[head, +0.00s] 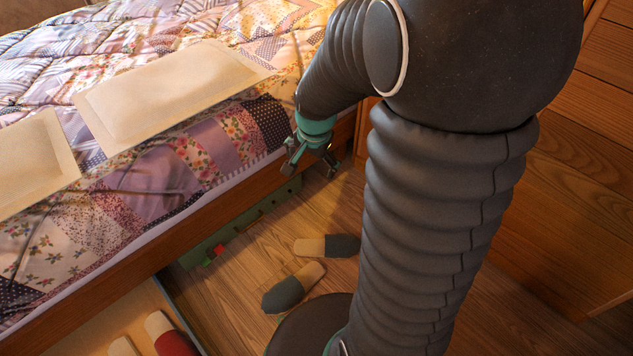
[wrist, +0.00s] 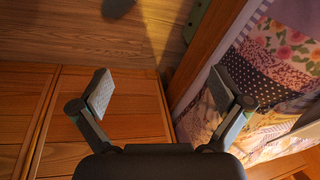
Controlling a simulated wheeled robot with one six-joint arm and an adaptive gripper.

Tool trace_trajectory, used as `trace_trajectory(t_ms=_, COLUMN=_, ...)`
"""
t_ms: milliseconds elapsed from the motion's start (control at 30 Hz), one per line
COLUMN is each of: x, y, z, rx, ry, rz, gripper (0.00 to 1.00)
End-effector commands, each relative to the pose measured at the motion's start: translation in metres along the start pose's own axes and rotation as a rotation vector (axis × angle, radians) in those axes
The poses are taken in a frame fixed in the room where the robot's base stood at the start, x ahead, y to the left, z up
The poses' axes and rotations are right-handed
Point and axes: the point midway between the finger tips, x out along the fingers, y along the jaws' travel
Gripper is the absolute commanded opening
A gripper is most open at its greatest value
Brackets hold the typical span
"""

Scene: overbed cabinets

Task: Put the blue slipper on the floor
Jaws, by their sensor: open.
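Two slippers with dark blue-grey toes and beige insoles lie on the wooden floor (head: 225,305). One blue slipper (head: 285,292) lies near my base, and the other blue slipper (head: 343,246) lies a little farther back, partly against the outline of my arm. My gripper (head: 312,160) hangs beside the bed edge, above the floor and apart from both slippers. In the wrist view my gripper (wrist: 160,92) has its fingers wide apart with nothing between them. A dark rounded shape at the top of that view is cut off, and I cannot tell what it is.
The bed (head: 150,185) with a patchwork quilt fills the left. An open drawer (head: 150,300) at bottom left holds a red slipper (head: 172,342). A small red and green thing (head: 213,256) is by the green drawer front under the bed. A wooden cabinet (head: 560,200) stands right.

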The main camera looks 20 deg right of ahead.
Motion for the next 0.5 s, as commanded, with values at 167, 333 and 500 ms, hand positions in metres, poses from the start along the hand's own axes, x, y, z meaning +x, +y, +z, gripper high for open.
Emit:
trace_trajectory(t_ms=167, x=-0.064, y=0.004, z=0.027, rx=-0.211, ry=0.044, rz=-0.048, gripper=1.0)
trace_trajectory(t_ms=333, x=-0.112, y=0.017, z=0.056, rx=-0.411, ry=0.084, rz=-0.082, gripper=1.0)
trace_trajectory(t_ms=500, x=-0.153, y=0.036, z=0.088, rx=-0.608, ry=0.131, rz=-0.113, gripper=1.0)
